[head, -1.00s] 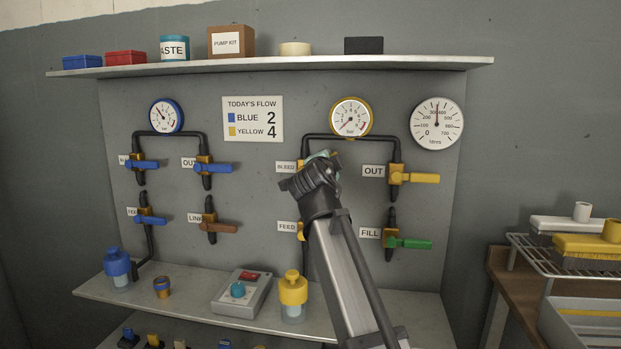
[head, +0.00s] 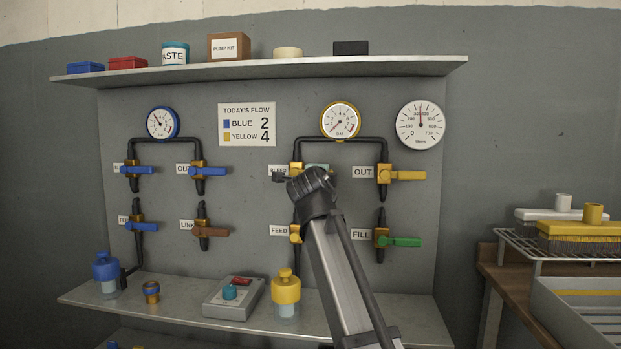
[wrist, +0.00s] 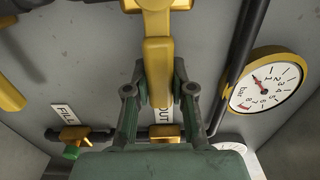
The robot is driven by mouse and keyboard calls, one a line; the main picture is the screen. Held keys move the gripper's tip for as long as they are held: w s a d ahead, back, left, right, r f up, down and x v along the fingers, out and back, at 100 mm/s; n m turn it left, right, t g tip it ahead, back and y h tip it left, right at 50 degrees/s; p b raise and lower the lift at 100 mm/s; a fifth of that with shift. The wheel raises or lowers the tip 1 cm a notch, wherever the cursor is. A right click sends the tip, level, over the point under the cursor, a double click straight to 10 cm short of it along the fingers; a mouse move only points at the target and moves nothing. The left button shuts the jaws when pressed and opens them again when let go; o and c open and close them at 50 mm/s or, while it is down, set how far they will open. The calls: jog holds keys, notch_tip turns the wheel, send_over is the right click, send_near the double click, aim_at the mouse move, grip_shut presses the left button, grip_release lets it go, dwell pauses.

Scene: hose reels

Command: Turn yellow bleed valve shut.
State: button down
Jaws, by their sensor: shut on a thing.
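The yellow bleed valve (head: 296,168) is at the top left of the yellow pipe loop in the head view, beside its partly covered BLEED label. My gripper (head: 312,180) is at it and hides its lever there. In the wrist view the yellow lever (wrist: 158,75) runs down from the valve body at the top edge, between the two fingers of my gripper (wrist: 159,90), which is shut on it. The lever points toward the OUT valve, about square across its own pipe.
The OUT valve (head: 400,175) with a yellow lever is to the right. The FILL valve (head: 400,241) with a green lever is below that. The FEED valve (head: 296,234) is just below my gripper. The yellow-rimmed gauge (head: 340,121) is above. A yellow-capped bottle (head: 286,290) stands on the lower shelf.

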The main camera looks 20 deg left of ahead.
jog(key=c, duration=1)
grip_release()
jog(key=shift+o, duration=0.2)
jog(key=s+d, duration=0.2)
jog(key=s, duration=0.9)
jog(key=shift+s, duration=0.4)
